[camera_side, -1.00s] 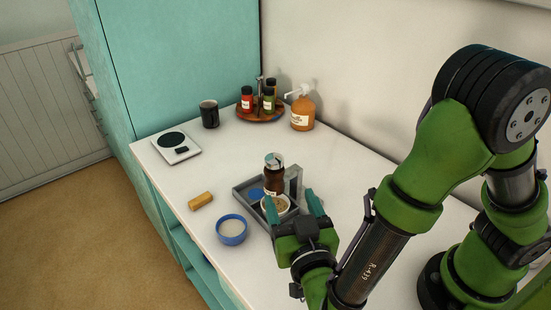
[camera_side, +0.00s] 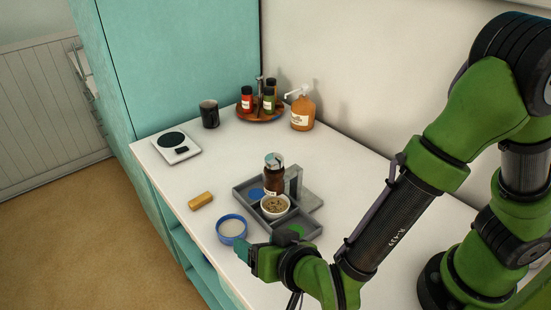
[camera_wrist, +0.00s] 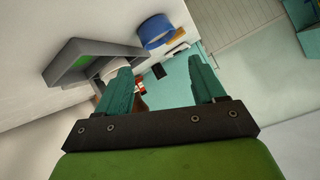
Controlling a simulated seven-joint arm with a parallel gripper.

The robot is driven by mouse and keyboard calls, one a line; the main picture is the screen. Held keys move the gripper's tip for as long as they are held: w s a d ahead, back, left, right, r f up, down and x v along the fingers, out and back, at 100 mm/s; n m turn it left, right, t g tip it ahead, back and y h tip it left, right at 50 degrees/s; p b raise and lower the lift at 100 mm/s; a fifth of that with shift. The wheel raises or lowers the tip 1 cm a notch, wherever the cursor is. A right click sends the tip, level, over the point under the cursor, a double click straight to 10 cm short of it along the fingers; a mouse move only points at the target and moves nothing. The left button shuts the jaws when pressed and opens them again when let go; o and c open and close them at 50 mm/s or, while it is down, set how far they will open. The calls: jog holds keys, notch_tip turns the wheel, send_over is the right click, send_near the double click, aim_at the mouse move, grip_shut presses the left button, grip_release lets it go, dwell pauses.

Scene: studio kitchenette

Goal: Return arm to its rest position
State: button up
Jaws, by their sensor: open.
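My gripper (camera_side: 243,251) is low at the front of the counter in the side view, just in front of a blue-rimmed bowl. In the wrist view, its two teal fingers (camera_wrist: 163,86) stand wide apart with nothing between them. My green arm reaches in from the right in the side view. The grey tray (camera_side: 241,192) stands behind the gripper, apart from it. A small white bowl of brownish contents (camera_side: 274,206) and a dark jar with a pale lid (camera_side: 273,174) stand at the tray.
The blue-rimmed bowl (camera_side: 232,228) and a tan block (camera_side: 201,201) lie left of the tray. A scale (camera_side: 174,147), black mug (camera_side: 209,114), wooden rack of bottles (camera_side: 259,113) and orange pump bottle (camera_side: 302,110) are farther back. The counter right of the tray is clear.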

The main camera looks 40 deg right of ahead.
notch_tip(320, 180, up, 9)
jog(key=s+d+n+g+y, duration=0.2)
jog(key=n+g+y, duration=0.2)
jog(key=g+y, duration=0.25)
jog(key=s+d+r+h, duration=0.1)
jog(key=d+r, duration=0.1)
jog(key=d, duration=0.5)
jog(key=s+d+r+m+t+h, duration=0.1)
jog(key=s+d+r, duration=0.1)
jog(key=d, duration=0.5)
jog(key=s+d+r+m+t+h, duration=0.1)
jog(key=d+r+h, duration=0.1)
jog(key=d+r, duration=0.2)
jog(key=d, duration=0.2)
jog(key=shift+s+d, duration=0.35)
jog(key=shift+d, duration=0.05)
